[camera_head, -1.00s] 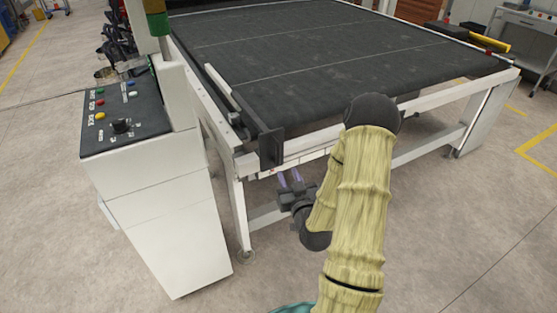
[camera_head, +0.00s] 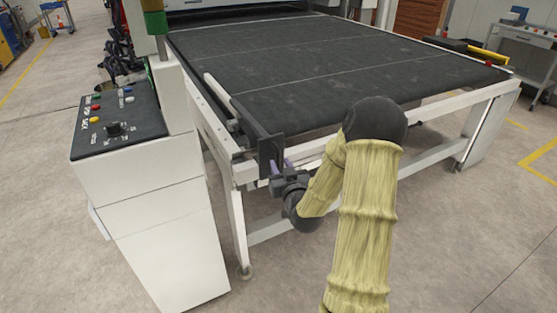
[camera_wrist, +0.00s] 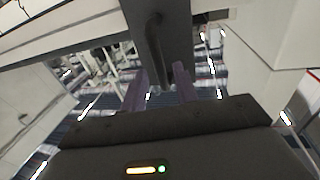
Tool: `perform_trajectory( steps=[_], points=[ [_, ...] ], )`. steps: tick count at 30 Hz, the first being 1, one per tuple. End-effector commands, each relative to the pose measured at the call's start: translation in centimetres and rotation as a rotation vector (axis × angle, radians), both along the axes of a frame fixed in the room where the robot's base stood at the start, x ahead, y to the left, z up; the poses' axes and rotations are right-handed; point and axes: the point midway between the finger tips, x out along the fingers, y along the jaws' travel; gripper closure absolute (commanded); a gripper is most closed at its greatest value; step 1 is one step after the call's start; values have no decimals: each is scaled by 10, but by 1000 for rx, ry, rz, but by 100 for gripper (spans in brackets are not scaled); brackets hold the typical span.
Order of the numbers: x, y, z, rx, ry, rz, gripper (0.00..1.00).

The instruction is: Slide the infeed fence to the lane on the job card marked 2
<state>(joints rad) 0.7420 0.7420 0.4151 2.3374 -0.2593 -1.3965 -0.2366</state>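The infeed fence is a pale bar (camera_head: 222,97) with a dark end plate (camera_head: 271,155), at the left side of the black infeed belt (camera_head: 320,70). My gripper (camera_head: 280,166) is low at the front of the end plate. In the wrist view the plate (camera_wrist: 178,25) fills the top middle, with a dark bar-shaped handle (camera_wrist: 154,42) on it. My two purple fingers (camera_wrist: 160,86) stand apart on either side of the handle's lower end, with a gap showing at the right finger. Whether either touches it is unclear. I cannot make out a job card or lane numbers.
A white control cabinet (camera_head: 150,215) with coloured buttons stands close left of the machine. The white front rail (camera_head: 330,140) and legs of the table frame are near my arm. The floor in front is clear. A cart (camera_head: 515,45) stands at the back right.

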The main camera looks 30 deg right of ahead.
Motion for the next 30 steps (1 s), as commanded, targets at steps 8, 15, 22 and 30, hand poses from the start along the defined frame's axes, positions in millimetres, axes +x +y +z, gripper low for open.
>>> perform_trajectory(
  steps=[8,15,22,30],
  points=[
    [33,-5,0,1,-1,0,70],
    [36,-6,0,0,1,0,70],
    [36,-6,0,0,0,0,98],
    [36,-7,0,0,0,0,100]
  ],
)
